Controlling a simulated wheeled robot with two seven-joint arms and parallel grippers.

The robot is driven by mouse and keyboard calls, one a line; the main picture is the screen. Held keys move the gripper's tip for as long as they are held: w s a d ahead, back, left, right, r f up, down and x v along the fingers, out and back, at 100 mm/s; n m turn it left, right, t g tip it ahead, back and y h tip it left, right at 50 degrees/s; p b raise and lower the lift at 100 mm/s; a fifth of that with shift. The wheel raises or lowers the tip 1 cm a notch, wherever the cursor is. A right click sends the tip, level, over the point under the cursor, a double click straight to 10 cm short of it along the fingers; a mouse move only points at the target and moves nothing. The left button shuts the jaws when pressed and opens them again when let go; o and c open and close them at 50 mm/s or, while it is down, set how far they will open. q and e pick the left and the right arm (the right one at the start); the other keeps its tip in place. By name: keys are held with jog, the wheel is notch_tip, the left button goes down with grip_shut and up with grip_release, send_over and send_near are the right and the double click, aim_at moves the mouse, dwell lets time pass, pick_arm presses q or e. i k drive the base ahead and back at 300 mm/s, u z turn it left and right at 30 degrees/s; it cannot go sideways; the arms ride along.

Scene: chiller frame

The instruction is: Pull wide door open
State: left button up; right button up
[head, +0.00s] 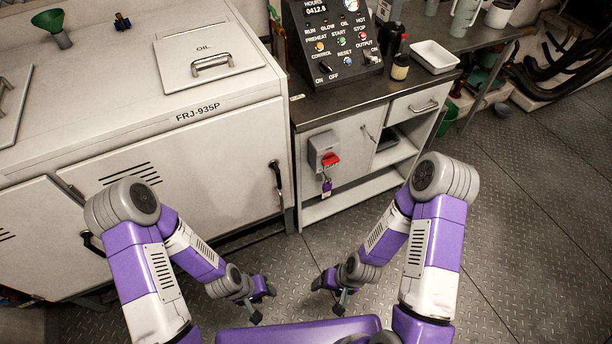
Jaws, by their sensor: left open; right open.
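The wide door (195,178) is a white panel on the front of the large white cabinet marked FRJ-935P. It looks shut. It has a black upright handle (277,178) near its right edge and black vent slots at its upper left. My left gripper (264,303) is open and empty, low in front of the cabinet, below the handle and apart from it. My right gripper (327,297) is open and empty over the metal floor, to the right of the left one. My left arm covers part of the door's left side and lower edge.
Another white door (40,225) stands to the left with a black handle. At the right, a counter (400,88) carries a control panel (335,45), bottles and a white tray (434,56). A red switch with a padlock (328,160) is below. Tread-plate floor (520,230) is clear at right.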

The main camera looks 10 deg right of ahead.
aim_at(215, 172)
jog(key=z, duration=0.05)
jog(key=k, duration=1.05)
jog(key=u, duration=0.85)
jog(key=i, duration=1.45)
jog(key=z, duration=0.8)
